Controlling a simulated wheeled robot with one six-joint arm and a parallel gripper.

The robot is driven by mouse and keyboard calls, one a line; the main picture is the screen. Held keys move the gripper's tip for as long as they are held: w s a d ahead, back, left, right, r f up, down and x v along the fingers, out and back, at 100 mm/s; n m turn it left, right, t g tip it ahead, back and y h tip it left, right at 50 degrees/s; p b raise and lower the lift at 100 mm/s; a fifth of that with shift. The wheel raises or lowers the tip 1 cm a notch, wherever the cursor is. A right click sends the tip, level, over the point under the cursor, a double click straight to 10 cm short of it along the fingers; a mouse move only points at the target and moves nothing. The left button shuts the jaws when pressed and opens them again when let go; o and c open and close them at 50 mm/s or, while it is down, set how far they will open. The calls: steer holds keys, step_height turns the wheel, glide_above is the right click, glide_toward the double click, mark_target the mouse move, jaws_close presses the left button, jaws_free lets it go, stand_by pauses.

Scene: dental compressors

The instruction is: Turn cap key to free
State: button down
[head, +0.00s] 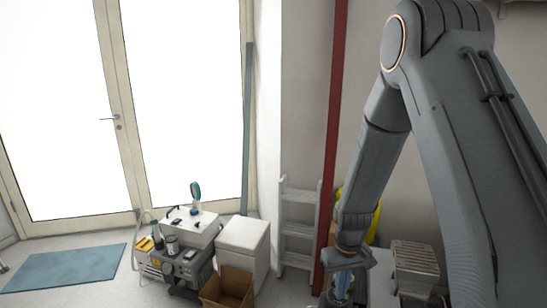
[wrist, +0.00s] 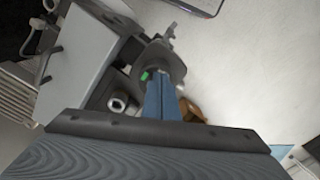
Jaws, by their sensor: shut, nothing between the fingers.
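My gripper (wrist: 162,82) is shut and empty in the wrist view, its blue fingers close together. The fingertips are at or just in front of a dark grey round fitting (wrist: 168,62) with a small green mark (wrist: 146,75) on its left side. I cannot tell whether they touch it, or whether this fitting is the cap key. A pale hexagonal piece (wrist: 118,103) sits to the left of the fingers. In the head view my gripper (head: 342,286) points down at the lower right, and what lies under it is mostly hidden.
A grey box-like housing (wrist: 85,55) fills the left of the wrist view, with a ribbed light unit (wrist: 18,98) beyond it. In the head view a ladder (head: 299,228) and a red pipe (head: 333,140) stand near my arm. A cardboard box (head: 228,287) lies left of it.

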steer(key=shift+w+d+p, duration=0.15)
steer(key=shift+d+p, duration=0.5)
steer(key=shift+p, duration=0.05)
stand_by(0.5)
steer(key=shift+s+d+r+p, duration=0.1)
steer(key=shift+s+d+p, duration=0.15)
steer(key=shift+s+p, duration=0.05)
steer(key=shift+r+p, duration=2)
steer(key=shift+r, duration=0.9)
